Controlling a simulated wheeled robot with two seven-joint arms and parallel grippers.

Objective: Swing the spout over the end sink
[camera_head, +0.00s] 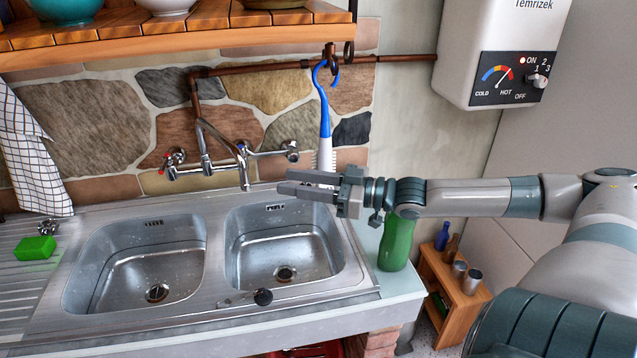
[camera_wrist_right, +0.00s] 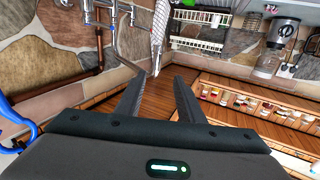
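The chrome spout (camera_head: 222,138) rises from the wall tap and bends right and down. Its tip (camera_head: 245,184) shows in front of the back ledge, near the rear left of the right basin (camera_head: 285,245). The left basin (camera_head: 150,262) lies beside it, next to the drainboard. My right gripper (camera_head: 279,181) is open and empty, a short way right of the spout tip and apart from it. Its open fingers also show in the right wrist view (camera_wrist_right: 157,85), with chrome tap parts (camera_wrist_right: 88,12) at the top left. My left gripper is not in view.
A blue-handled brush (camera_head: 323,110) hangs behind my right gripper. A green bottle (camera_head: 396,240) stands below my right wrist. A wooden shelf (camera_head: 180,42) is above, and a water heater (camera_head: 505,50) hangs at right. A green sponge (camera_head: 35,248) is far left.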

